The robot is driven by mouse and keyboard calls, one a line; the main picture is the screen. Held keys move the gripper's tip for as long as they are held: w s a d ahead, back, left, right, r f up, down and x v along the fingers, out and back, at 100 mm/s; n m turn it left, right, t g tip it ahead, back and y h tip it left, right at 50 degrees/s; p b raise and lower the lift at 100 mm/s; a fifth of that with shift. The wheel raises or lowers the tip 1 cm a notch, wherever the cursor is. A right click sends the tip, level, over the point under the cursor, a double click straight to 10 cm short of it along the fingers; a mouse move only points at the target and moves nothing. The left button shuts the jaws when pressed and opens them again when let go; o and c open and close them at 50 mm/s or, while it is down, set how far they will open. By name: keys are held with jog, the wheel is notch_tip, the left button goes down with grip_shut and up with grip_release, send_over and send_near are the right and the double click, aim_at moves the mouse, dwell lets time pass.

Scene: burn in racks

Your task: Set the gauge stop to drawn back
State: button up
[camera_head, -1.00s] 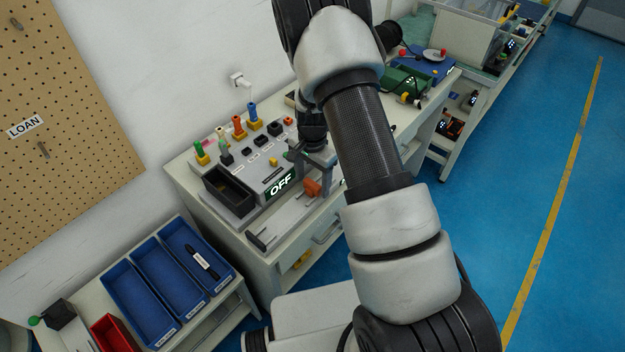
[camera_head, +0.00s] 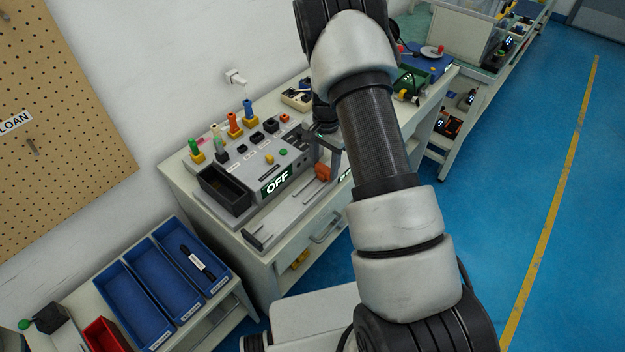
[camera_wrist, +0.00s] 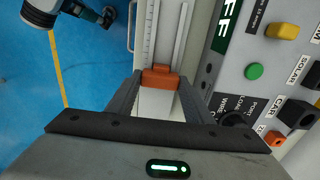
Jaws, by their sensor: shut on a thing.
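The gauge stop is an orange block (camera_head: 323,172) on a pale rail (camera_head: 285,213) along the front of the grey test panel. In the head view it sits near the rail's far right end, close under my gripper. In the wrist view the orange block (camera_wrist: 160,79) lies between the tips of my gripper (camera_wrist: 160,84), which is shut on it. The rail with its scale (camera_wrist: 152,35) runs away from the block in that view. My arm hides the area just right of the block in the head view.
The grey panel (camera_head: 235,165) has a black bin (camera_head: 226,190), several coloured plugs and a lit OFF display (camera_head: 277,181). Blue trays (camera_head: 133,304) stand on a lower bench at left. A green button (camera_wrist: 254,71) is near my gripper. Blue floor at right is open.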

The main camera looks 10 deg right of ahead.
jog(key=w+d, duration=0.1)
jog(key=d, duration=0.1)
jog(key=w+d+b, duration=0.1)
jog(key=shift+w+d, duration=0.35)
jog(key=o, duration=1.5)
jog(key=shift+r, duration=0.1)
notch_tip(320, 180, up, 17)
jog(key=shift+r, duration=0.15)
